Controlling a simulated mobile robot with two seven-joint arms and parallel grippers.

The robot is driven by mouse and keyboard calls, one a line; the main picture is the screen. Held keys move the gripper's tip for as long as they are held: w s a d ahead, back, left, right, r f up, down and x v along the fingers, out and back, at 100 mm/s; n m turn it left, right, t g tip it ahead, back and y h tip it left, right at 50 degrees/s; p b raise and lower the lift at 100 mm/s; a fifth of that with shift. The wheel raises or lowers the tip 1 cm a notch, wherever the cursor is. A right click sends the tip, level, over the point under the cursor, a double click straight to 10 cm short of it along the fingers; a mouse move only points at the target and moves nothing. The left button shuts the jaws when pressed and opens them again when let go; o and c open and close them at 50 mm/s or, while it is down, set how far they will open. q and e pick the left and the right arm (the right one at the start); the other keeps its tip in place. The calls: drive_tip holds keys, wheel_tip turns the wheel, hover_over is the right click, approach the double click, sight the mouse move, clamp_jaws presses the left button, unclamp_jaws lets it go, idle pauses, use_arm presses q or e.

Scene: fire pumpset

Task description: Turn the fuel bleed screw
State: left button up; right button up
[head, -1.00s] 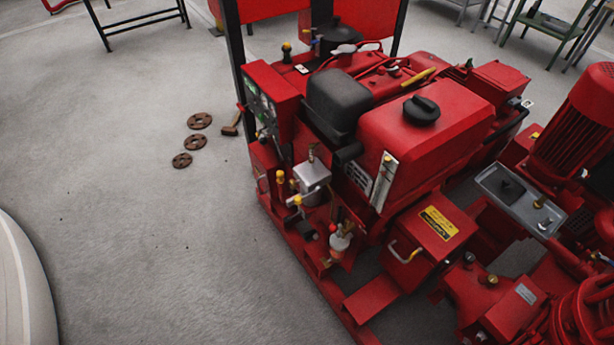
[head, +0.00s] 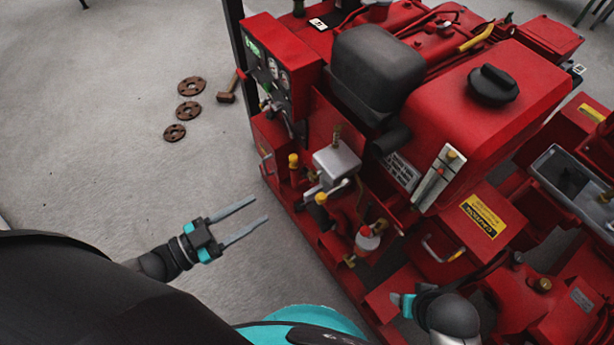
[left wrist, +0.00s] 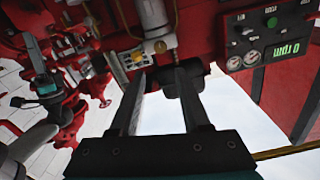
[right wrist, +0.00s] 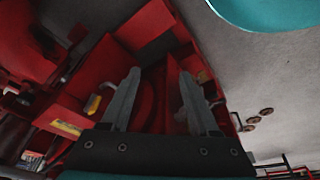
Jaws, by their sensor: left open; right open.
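The fuel filter area on the red pumpset (head: 310,215) shows a silver block (head: 336,163) with a brass fitting (head: 337,133) on top and yellow-capped parts beside it. I cannot tell surely which small part is the bleed screw. My left gripper (head: 261,208) is open and empty, left of the pumpset's frame and apart from it. In the left wrist view, a silver cylinder with a brass end (left wrist: 159,46) shows beyond its fingers. My right gripper (right wrist: 160,72) is open and empty, over red pumpset parts; in the head view its fingers are hard to make out.
A control panel (head: 268,70) stands at the pumpset's left end. Rusty flanges (head: 188,112) and a hammer (head: 228,90) lie on the otherwise clear floor.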

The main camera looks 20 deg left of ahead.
sight(310, 178)
use_arm(q)
drive_tip(key=b+x, duration=0.2)
drive_tip(key=x, duration=0.9)
drive_tip(key=shift+w+d+f+b, duration=0.1)
drive_tip(key=shift+w+d+b, duration=0.1)
drive_tip(key=shift+w+b, duration=0.15)
drive_tip(key=shift+x, duration=0.8)
use_arm(e)
wheel_tip(310, 178, up, 7)
drive_tip(key=w+t, duration=0.1)
drive_tip(key=shift+w, duration=0.2)
use_arm(q)
drive_tip(key=shift+c, duration=0.4)
use_arm(e)
drive_tip(key=shift+a+f, duration=0.1)
use_arm(q)
clamp_jaws()
